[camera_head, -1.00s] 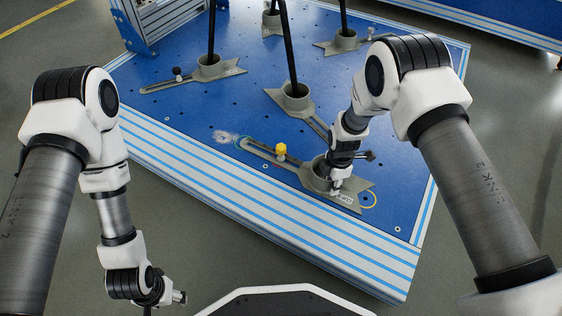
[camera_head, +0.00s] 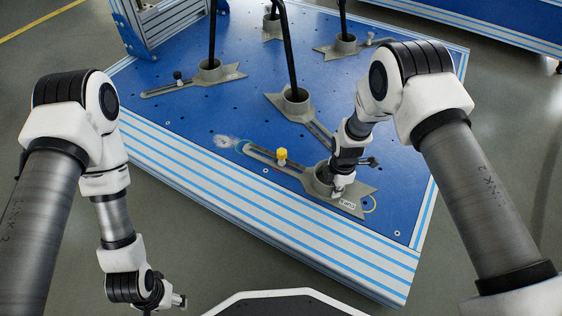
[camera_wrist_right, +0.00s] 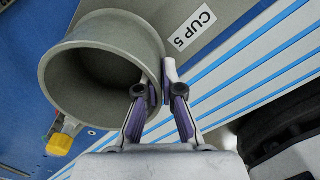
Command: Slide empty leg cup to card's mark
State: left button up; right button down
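The empty grey leg cup (camera_head: 319,181), labelled "CUP 5" (camera_head: 347,204), stands on a slotted grey base on the blue platform. No leg stands in it. A yellow knob (camera_head: 282,155) sits at the slot. My right gripper (camera_wrist_right: 160,75) reaches down onto the cup's rim (camera_wrist_right: 110,25). In the wrist view its fingers straddle the wall and appear shut on it; the inner fingertip is hidden. A teal ring mark (camera_head: 241,147) lies at the slot's far end, beside a pale patch (camera_head: 225,140).
Other grey cups hold black legs: one at the centre (camera_head: 295,98), one at left (camera_head: 209,70) and others behind. The blue platform (camera_head: 180,115) is clear left of the slotted base. Its striped front edge (camera_head: 270,225) runs close to the cup.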

jog(key=shift+s+d+p, duration=0.65)
jog(key=shift+d, duration=0.2)
jog(key=shift+s+d+p, duration=0.6)
jog(key=shift+d, duration=0.25)
jog(key=shift+s+d+p, duration=0.55)
jog(key=shift+s+d, duration=0.2)
jog(key=shift+d, duration=0.35)
jog(key=c, duration=1.4)
grip_release()
jog(key=shift+o, duration=0.2)
notch_tip(320, 180, up, 6)
jog(key=p, duration=0.5)
